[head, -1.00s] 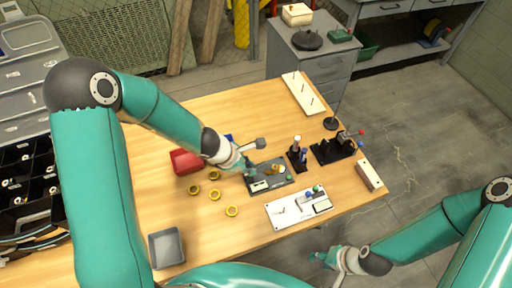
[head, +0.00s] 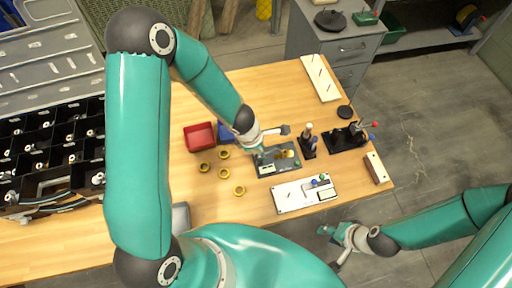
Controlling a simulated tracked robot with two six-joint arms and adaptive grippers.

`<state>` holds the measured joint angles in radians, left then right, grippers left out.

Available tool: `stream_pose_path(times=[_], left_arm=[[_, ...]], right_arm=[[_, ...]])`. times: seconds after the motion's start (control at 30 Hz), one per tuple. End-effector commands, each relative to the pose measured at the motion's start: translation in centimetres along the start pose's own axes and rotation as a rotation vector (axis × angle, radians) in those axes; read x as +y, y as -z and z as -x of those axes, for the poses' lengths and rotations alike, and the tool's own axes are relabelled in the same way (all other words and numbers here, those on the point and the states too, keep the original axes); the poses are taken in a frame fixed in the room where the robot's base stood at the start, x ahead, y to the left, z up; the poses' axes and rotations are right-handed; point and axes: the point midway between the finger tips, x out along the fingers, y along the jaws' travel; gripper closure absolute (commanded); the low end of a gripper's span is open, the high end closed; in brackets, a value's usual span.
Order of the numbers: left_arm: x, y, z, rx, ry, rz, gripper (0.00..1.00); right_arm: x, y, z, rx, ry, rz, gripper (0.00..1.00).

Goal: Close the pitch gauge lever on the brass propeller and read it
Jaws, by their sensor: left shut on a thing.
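The pitch gauge (head: 282,170) is a dark grey plate on the wooden table, with a pale display at its left part. The small brass propeller (head: 286,154) sits on its right part. My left gripper (head: 259,153) reaches down onto the plate's upper left side, left of the propeller. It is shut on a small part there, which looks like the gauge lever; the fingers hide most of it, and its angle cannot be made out. The display is too small to read. My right gripper (head: 330,247) is open and empty, over the floor beyond the table's front edge.
Several brass rings (head: 223,173) lie left of the gauge, near a red bin (head: 200,136) and a blue bin (head: 226,132). A white panel (head: 290,198) lies in front. Dark stands (head: 343,140) stand to the right. Bare wood lies behind the gauge.

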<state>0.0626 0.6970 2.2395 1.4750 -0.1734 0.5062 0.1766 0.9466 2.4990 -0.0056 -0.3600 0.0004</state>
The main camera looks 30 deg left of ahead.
Motion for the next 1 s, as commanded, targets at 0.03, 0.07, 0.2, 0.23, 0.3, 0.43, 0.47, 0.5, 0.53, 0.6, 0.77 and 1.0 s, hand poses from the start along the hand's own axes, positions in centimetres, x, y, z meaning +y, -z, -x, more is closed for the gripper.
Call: stream_pose_path(times=[0.03,0.07,0.2,0.23,0.3,0.43,0.47,0.5,0.53,0.6,0.77,1.0], left_arm=[[-0.1,-0.4,0.0,-0.013,0.005,-0.004,0.79],[-0.1,-0.4,0.0,-0.013,0.004,-0.003,0.74],[-0.1,-0.2,0.1,-0.011,0.003,0.000,0.56],[-0.1,-0.1,0.1,-0.010,0.002,0.001,0.56],[-0.1,-0.1,0.1,-0.009,0.002,0.002,0.56],[0.0,0.0,0.1,-0.008,0.001,0.004,0.56],[0.0,0.0,0.1,-0.008,0.001,0.004,0.56],[0.0,0.0,0.1,-0.008,0.001,0.004,0.56],[0.0,0.0,0.2,-0.008,0.000,0.005,0.56],[0.0,0.0,0.3,-0.007,0.000,0.006,0.56],[0.1,0.1,1.1,-0.006,-0.002,0.007,0.56],[0.0,0.1,3.2,-0.009,-0.002,0.007,0.56]], right_arm=[[0.0,0.0,0.0,0.000,0.000,0.000,0.60],[0.0,0.0,0.0,0.000,0.000,0.000,0.60],[0.0,0.0,0.0,0.000,0.000,0.000,0.60],[0.0,0.0,0.0,0.000,0.000,0.000,0.60],[0.0,0.0,0.0,0.000,0.000,0.000,0.60],[0.0,0.0,0.0,0.000,0.000,0.000,0.60],[0.0,0.0,0.0,0.000,0.000,0.000,0.60],[0.0,0.0,0.0,0.001,0.000,0.000,0.60],[0.0,0.0,0.1,0.001,0.000,0.000,0.60],[0.0,0.0,0.1,0.000,0.000,0.000,0.60],[0.0,0.0,0.1,0.000,0.000,0.000,0.60],[0.0,0.0,0.1,0.000,0.000,0.000,0.60]])
